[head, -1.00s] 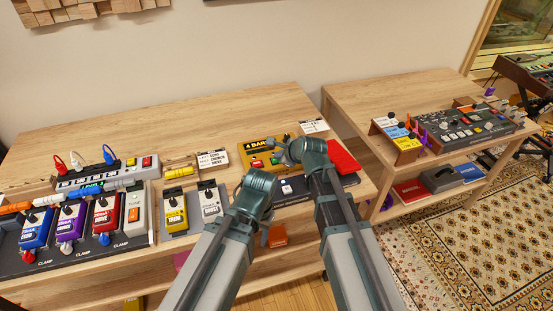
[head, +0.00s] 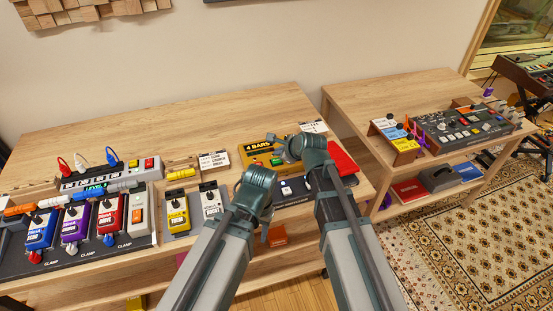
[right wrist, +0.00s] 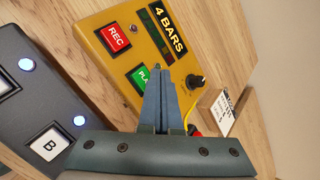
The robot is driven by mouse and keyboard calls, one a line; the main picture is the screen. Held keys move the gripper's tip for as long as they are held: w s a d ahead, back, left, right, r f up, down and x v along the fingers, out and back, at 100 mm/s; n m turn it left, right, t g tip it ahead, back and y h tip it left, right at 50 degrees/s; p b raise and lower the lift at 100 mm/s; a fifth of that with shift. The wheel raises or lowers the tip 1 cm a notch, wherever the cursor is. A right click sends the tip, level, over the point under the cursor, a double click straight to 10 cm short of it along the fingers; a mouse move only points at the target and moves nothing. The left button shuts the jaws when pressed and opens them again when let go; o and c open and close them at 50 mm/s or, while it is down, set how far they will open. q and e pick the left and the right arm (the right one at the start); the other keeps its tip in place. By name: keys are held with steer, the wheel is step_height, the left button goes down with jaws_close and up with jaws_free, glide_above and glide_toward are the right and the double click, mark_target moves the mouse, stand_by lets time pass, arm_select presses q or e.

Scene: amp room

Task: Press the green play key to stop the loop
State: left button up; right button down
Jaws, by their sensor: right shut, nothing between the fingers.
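The looper (head: 253,151) is a mustard-yellow box marked "4 BARS" at the right end of the long wooden bench. In the right wrist view the looper (right wrist: 100,55) shows a red REC key (right wrist: 116,37), a black knob and the green play key (right wrist: 140,79). My right gripper (head: 283,149) is over the looper. In the right wrist view its shut, empty fingers (right wrist: 164,73) point at the looper and cover the right part of the play key. I cannot tell whether the tips touch it. My left arm ends at a rounded joint; its fingers are hidden.
A dark unit with lit buttons (right wrist: 40,100) sits close beside the looper. A red object (head: 342,158) is right of my right wrist. Pedals and a pedalboard (head: 100,250) fill the bench's left. A second bench (head: 350,97) holds a mixer; bare wood lies behind the looper.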

mark_target(279, 162)
steer(key=shift+r+p, duration=2)
steer(key=shift+r, duration=0.25)
steer(key=shift+f, duration=0.1)
